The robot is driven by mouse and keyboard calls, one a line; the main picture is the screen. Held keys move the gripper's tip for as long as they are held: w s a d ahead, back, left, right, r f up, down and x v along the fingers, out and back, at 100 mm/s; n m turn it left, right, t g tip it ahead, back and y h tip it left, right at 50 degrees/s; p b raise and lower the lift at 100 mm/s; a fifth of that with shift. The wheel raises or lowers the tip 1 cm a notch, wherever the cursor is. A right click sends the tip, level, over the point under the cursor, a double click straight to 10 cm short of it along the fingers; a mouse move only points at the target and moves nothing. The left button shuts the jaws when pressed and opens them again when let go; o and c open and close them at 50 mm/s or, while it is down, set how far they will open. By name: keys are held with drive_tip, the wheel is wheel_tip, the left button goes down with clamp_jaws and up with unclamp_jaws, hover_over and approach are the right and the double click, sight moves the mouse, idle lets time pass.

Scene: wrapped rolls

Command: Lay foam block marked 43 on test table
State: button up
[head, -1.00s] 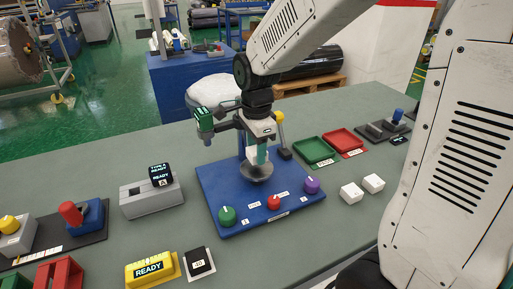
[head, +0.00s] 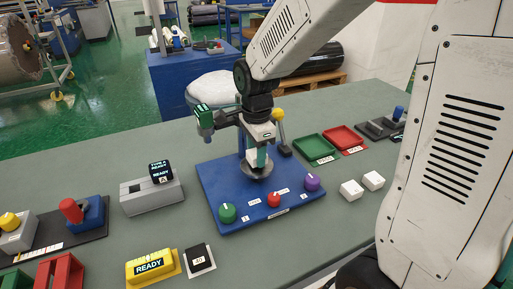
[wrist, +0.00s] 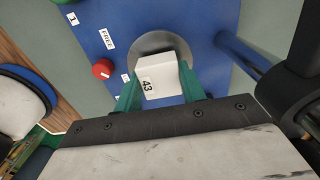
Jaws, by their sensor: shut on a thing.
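My gripper (head: 258,158) is shut on a white foam block (wrist: 160,76), and the wrist view shows the number 43 on it. The green fingers press on its two sides. The block is at a round grey metal disc (head: 257,173), which I take to be the test table. The disc stands on a blue board (head: 210,187) and also shows behind the block in the wrist view (wrist: 150,42). I cannot tell whether the block touches the disc.
Green (head: 228,212), red (head: 274,199) and purple (head: 312,184) knobs sit on the board's front part. Two white blocks (head: 352,190) lie to its right. Green (head: 315,147) and red (head: 346,139) trays stand behind those. A yellow-topped lever (head: 278,115) stands close to my gripper.

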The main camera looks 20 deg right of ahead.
drive_tip(key=shift+f, duration=0.45)
drive_tip(key=o, duration=1)
drive_tip(key=shift+o, duration=0.2)
drive_tip(key=shift+r, duration=0.1)
wheel_tip(320, 180, up, 8)
drive_tip(key=shift+f, duration=0.15)
